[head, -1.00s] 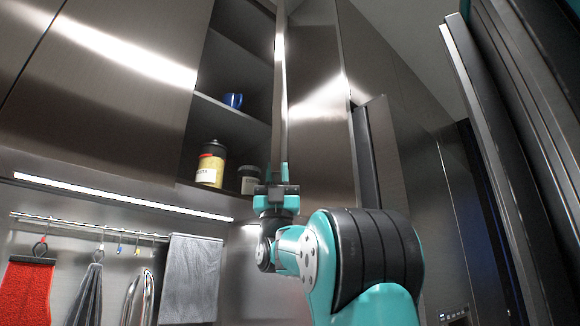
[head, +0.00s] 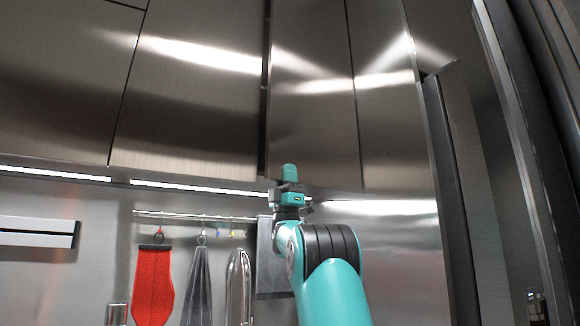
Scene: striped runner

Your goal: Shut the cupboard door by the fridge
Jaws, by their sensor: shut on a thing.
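The cupboard door (head: 312,110) is a tall brushed-metal panel in the upper middle of the head view. It stands almost in line with the cupboard front beside it, with a dark strip along its left edge. The shelves behind it are hidden. My gripper (head: 290,174) is at the door's lower left edge, pointing up, and is shut on the door there. The exact contact is partly hidden by the gripper itself.
A rail (head: 190,215) below the cupboards holds a red cloth (head: 153,285), a dark grey cloth (head: 198,285) and a grey towel (head: 270,265). Tall metal panels with dark edges stand close on the right. A light strip (head: 200,188) runs under the cupboards.

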